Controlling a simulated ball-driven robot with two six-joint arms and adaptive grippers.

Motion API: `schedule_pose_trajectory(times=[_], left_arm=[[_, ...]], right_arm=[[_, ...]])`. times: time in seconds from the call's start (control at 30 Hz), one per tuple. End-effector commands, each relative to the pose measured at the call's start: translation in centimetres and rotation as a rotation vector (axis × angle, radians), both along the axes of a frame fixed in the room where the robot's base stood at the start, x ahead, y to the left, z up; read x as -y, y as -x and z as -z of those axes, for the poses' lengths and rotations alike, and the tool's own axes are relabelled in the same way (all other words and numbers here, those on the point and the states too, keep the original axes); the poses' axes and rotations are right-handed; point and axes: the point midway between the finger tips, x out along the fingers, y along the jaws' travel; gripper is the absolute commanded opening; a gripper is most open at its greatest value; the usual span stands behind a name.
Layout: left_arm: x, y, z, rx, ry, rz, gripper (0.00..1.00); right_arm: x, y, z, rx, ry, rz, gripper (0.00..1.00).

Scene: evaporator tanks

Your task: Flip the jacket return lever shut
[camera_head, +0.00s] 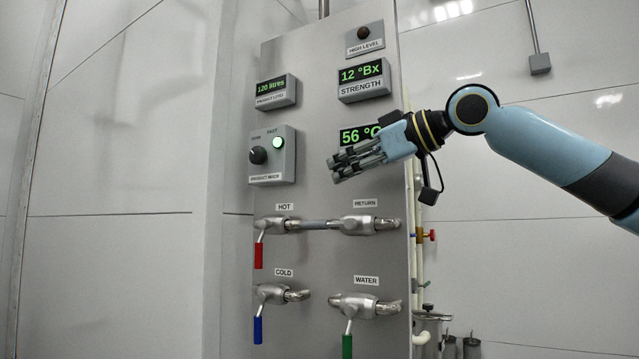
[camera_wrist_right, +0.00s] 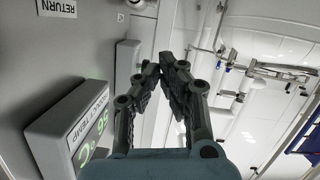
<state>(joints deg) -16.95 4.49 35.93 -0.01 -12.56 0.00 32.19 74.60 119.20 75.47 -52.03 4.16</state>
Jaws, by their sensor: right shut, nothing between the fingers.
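The return valve (camera_head: 362,224) is a silver body on the upper valve row of the grey panel, under the RETURN label (camera_head: 365,203). I cannot make out a coloured lever on it in the head view. The RETURN label also shows in the top left corner of the right wrist view (camera_wrist_right: 57,7). My right gripper (camera_head: 338,171) is in front of the panel, above and slightly left of the return valve, apart from it. Its fingers are together with nothing between them, as the right wrist view shows (camera_wrist_right: 167,58). My left gripper is out of view.
The hot valve (camera_head: 272,225) has a red lever hanging down. The cold valve (camera_head: 272,293) has a blue one, the water valve (camera_head: 355,305) a green one. My gripper partly covers the 56 °C display (camera_head: 357,134). Pipes with a red handle (camera_head: 432,236) stand right of the panel.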

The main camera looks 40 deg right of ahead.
Motion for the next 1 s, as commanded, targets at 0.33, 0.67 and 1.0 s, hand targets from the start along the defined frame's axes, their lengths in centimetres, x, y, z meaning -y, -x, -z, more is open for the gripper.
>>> schedule_pose_trajectory(times=[0.33, 0.67, 1.0], left_arm=[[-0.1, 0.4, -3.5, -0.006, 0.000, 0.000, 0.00], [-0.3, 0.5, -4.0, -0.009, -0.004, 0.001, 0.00], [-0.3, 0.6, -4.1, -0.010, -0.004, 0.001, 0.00]], right_arm=[[-1.5, -3.8, 0.8, -0.001, -0.009, -0.001, 0.00], [-1.4, -5.5, 4.6, -0.006, 0.003, 0.002, 0.00], [-1.2, -5.5, 5.6, -0.002, 0.001, 0.001, 0.00]])
